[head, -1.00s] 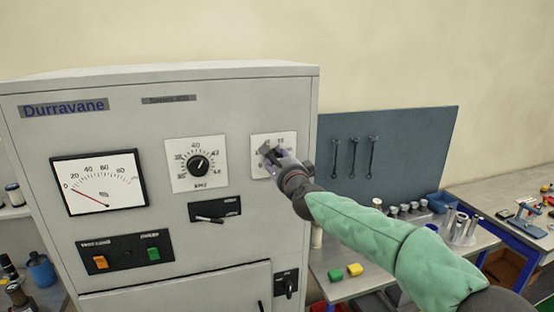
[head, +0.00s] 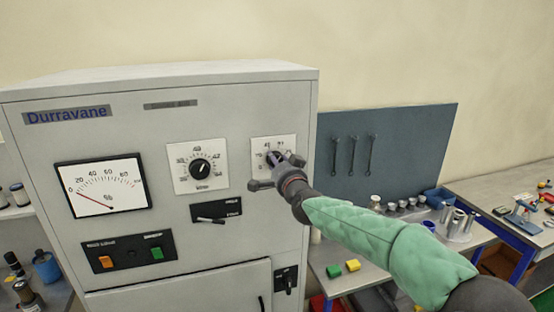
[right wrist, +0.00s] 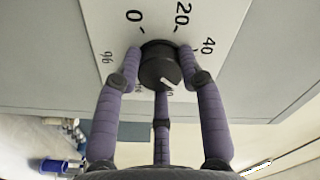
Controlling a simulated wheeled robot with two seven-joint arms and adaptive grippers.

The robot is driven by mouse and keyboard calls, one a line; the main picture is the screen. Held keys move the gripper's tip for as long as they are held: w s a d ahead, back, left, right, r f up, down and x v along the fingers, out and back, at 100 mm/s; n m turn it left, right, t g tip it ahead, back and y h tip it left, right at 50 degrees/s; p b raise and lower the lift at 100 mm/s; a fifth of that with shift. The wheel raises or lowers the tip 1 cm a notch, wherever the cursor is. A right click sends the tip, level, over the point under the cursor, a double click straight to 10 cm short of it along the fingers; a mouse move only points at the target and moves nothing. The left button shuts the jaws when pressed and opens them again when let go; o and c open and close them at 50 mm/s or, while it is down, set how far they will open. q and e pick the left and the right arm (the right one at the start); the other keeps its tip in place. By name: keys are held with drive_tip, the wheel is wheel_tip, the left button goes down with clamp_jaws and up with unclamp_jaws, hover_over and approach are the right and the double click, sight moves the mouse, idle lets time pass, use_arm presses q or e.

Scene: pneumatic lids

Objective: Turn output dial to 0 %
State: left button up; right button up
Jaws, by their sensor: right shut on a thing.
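The output dial (right wrist: 160,64) is a round black knob on a white scale plate (right wrist: 225,22) in the right wrist view. The plate shows 0, 20 and 40 at its top; other marks are partly hidden. A white mark on the knob points to the bottom, slightly right. My right gripper (right wrist: 160,72) is shut around the knob, with purple fingers at its left, right and below. In the head view my right gripper (head: 281,162) covers most of the dial on its plate (head: 288,141). My left gripper is not in view.
To the left on the cabinet (head: 225,112) are a second dial (head: 201,168) and a percent meter (head: 104,186) with its needle near 0. A workbench (head: 395,257) with small parts stands to the right.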

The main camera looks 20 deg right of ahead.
drive_tip(key=shift+n+p, duration=5.6)
drive_tip(key=shift+n, duration=10.3)
drive_tip(key=o, duration=1.1)
drive_tip(key=shift+a, duration=0.1)
drive_tip(key=shift+o, duration=0.2)
